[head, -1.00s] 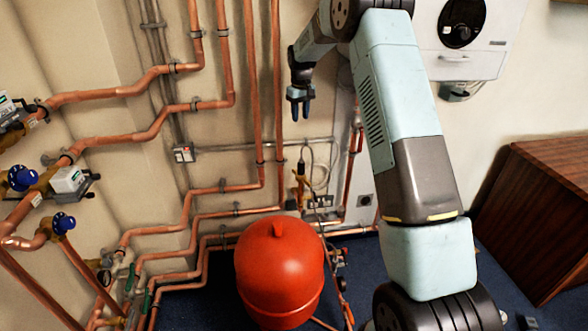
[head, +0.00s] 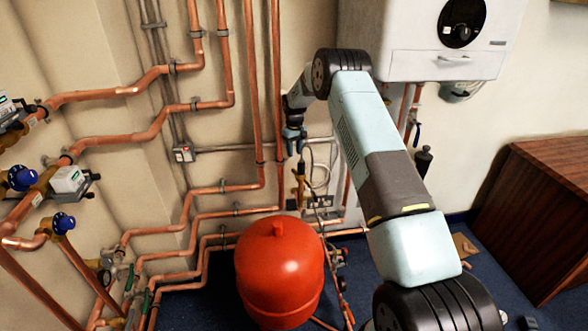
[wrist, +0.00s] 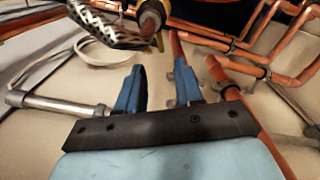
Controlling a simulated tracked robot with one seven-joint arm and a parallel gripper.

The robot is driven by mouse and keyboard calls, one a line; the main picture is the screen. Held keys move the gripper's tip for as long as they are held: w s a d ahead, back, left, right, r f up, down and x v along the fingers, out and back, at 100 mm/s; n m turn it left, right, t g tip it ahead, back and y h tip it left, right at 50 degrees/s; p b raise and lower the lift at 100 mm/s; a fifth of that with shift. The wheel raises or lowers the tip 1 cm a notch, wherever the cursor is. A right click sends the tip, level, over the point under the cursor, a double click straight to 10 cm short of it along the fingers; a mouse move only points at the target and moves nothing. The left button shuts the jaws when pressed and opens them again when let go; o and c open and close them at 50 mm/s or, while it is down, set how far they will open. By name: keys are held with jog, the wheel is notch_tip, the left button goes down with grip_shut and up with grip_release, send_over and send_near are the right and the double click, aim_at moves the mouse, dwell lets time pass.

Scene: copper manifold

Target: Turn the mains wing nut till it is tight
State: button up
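My gripper (head: 294,141) hangs in front of the back wall, just above a brass fitting (head: 300,170) on an upright pipe. In the wrist view my gripper (wrist: 160,78) has its two blue fingers apart, with nothing between them. A brass and red fitting (wrist: 152,16) shows at the top of the wrist view, beyond the fingertips and apart from them. A braided hose (wrist: 105,27) runs to its left. I cannot make out the mains wing nut for certain in either view.
Copper pipes (head: 155,80) line the wall left of my gripper. A red tank (head: 279,270) stands on the floor below. A white boiler (head: 410,40) hangs at upper right. A wooden cabinet (head: 540,200) stands far right. A loop of pale cable (head: 322,172) hangs near the brass fitting.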

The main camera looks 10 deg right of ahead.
notch_tip(320, 180, down, 10)
jog(key=shift+r, duration=0.25)
dwell(0.3)
grip_shut()
dwell(1.3)
